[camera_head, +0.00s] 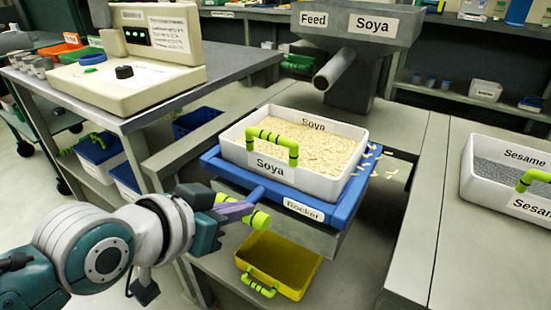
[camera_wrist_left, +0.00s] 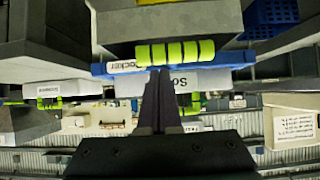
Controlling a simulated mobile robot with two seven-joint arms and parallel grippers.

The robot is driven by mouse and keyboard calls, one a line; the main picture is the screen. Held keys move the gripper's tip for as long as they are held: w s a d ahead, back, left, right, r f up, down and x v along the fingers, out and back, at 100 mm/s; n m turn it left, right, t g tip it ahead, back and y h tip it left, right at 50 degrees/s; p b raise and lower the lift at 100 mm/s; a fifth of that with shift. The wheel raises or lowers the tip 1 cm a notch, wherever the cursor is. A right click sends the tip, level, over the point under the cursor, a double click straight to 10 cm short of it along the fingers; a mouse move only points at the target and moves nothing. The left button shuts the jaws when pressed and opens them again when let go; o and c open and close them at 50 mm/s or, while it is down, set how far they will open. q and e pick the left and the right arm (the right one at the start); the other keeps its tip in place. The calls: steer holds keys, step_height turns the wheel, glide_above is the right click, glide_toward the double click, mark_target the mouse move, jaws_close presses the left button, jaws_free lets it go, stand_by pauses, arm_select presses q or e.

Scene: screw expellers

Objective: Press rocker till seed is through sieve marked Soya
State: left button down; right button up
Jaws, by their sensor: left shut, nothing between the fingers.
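The white sieve marked Soya (camera_head: 231,156) sits on the blue rocker (camera_head: 340,210), and pale seed (camera_head: 310,140) covers its inside. The rocker's lever ends in a yellow-green grip (camera_head: 259,219) at the front; the grip also shows in the left wrist view (camera_wrist_left: 176,53). My left gripper (camera_head: 244,209) is shut and empty, its fingertips right by the grip. In the left wrist view the closed fingers (camera_wrist_left: 158,72) point at the grip; whether they touch it I cannot tell. My right gripper is in neither view.
The grey Soya feed hopper (camera_head: 375,50) with its spout stands behind the sieve. A yellow bin (camera_head: 285,257) sits below the rocker. A Sesame tray (camera_head: 475,180) is at the right, a cream control box (camera_head: 120,90) at the left. Some flakes lie right of the sieve.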

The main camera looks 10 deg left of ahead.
arm_select(q)
steer(key=shift+w+f, duration=0.1)
steer(key=shift+f, duration=0.15)
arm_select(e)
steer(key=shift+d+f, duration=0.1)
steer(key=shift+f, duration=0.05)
